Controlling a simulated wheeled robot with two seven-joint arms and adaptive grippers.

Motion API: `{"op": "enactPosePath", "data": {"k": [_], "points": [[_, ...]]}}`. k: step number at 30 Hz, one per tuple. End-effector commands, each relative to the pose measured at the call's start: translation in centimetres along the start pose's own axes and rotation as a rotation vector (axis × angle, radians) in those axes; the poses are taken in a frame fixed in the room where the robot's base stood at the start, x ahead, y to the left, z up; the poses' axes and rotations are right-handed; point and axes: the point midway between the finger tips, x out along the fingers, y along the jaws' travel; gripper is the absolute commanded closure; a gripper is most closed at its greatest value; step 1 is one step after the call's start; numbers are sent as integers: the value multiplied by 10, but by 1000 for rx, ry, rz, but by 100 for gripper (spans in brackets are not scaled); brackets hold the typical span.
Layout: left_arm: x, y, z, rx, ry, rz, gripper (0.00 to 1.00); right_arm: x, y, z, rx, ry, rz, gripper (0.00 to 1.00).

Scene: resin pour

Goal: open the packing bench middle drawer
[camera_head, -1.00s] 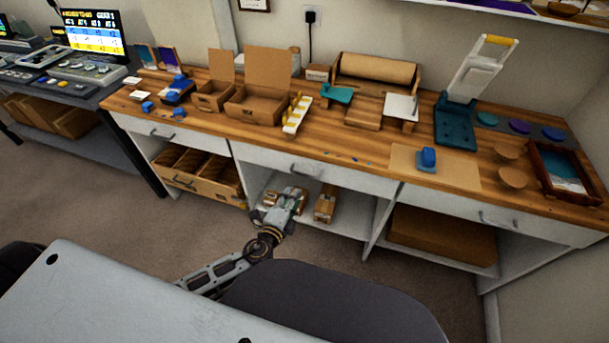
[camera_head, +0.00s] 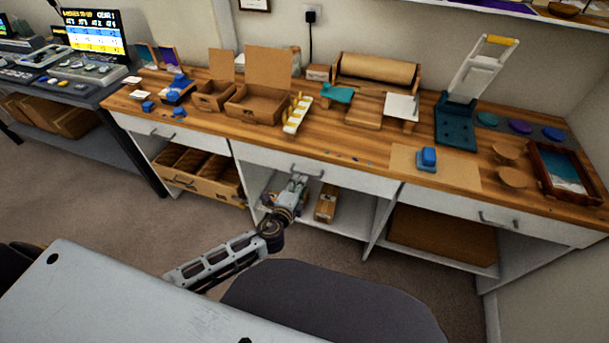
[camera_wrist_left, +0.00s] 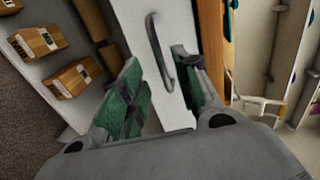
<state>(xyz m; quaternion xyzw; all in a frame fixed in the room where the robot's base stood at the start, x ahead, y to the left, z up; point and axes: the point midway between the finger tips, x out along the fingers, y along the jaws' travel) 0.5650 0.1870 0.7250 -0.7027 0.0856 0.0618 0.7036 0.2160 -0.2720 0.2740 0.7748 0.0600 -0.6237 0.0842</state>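The packing bench middle drawer (camera_head: 345,178) has a white front and is closed under the wooden top. My left gripper (camera_head: 299,181) is just below and in front of the handle. In the left wrist view the gripper (camera_wrist_left: 160,88) is open, with green-padded fingers apart. The handle (camera_wrist_left: 160,55) shows upright between and beyond the fingertips, against the white drawer front (camera_wrist_left: 180,20). I cannot tell whether either finger touches it. My right gripper is not in view.
Below the drawer is an open shelf with small cardboard packages (camera_head: 326,203). The bench top (camera_head: 340,147) holds cardboard boxes (camera_head: 262,103), a paper roll (camera_head: 378,67) and a teal press (camera_head: 456,122). A dark chair-like shape (camera_head: 330,300) is in the foreground.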

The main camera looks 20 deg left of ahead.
Motion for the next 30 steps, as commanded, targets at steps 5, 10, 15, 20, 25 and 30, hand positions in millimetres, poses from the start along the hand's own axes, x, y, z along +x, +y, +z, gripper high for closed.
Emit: {"op": "enactPosePath", "data": {"k": [5,10,15,20,25,30], "points": [[16,0,0,0,1,0,68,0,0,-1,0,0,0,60],[30,0,0,0,0,0,68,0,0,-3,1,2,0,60],[44,0,0,0,0,-1,68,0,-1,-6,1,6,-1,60],[56,0,0,0,1,0,68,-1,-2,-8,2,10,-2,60],[63,0,0,0,1,1,68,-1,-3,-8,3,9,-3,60],[65,0,0,0,1,1,68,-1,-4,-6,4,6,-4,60]]}}
